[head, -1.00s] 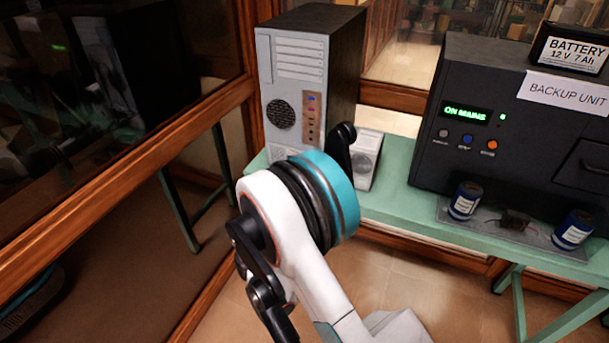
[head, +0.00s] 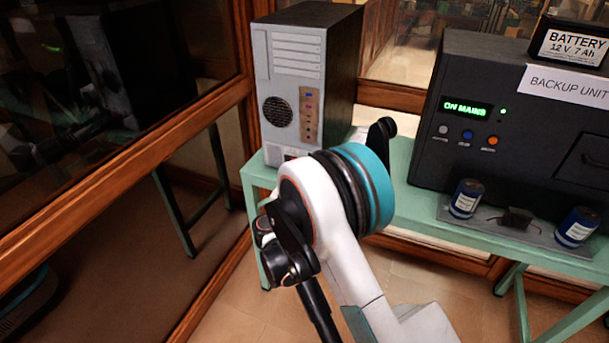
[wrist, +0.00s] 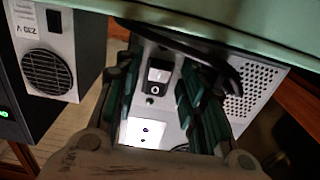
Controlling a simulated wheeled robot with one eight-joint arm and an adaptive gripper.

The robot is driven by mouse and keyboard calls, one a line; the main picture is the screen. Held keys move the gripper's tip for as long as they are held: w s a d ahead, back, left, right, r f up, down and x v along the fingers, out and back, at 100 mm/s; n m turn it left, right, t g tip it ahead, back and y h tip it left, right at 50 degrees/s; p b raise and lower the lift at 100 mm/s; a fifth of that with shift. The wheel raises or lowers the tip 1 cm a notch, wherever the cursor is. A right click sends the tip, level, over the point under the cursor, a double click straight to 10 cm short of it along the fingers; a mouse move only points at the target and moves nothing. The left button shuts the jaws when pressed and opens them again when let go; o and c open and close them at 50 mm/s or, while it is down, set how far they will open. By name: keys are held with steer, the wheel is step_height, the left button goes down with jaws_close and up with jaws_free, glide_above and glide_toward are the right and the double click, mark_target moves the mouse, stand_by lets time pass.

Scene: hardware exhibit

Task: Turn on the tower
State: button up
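The tower (head: 298,75) is a grey and black computer case standing upright on the green table, with slots, a round fan grille and a port strip on the face toward me. In the wrist view, which looks upside down, a grey panel (wrist: 185,60) with mesh holes, apparently the tower's lower part, lies ahead. A black rocker switch (wrist: 158,79) marked with a circle is on it. My gripper (wrist: 160,90) is open and empty, its green-padded fingers on either side of the switch in the picture. Contact cannot be told. In the head view my arm hides the fingers.
A black cable (wrist: 215,52) curves close to the fingers. A grey box with a fan grille (wrist: 48,70) stands to the left in the wrist view. The backup unit (head: 470,75), showing ON MAINS, and blue cylinders (head: 466,198) share the green table (head: 415,208). Glass panels border the left.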

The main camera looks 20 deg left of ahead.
jaws_close()
steer(key=shift+w+f+t, duration=0.1)
steer(key=shift+f+t, duration=0.05)
steer(key=shift+t, duration=0.45)
steer(key=shift+o, duration=1.7)
jaws_free()
steer(key=s+f, duration=0.1)
steer(key=s, duration=1.1)
steer(key=shift+a+f, duration=0.2)
steer(key=shift+a, duration=0.25)
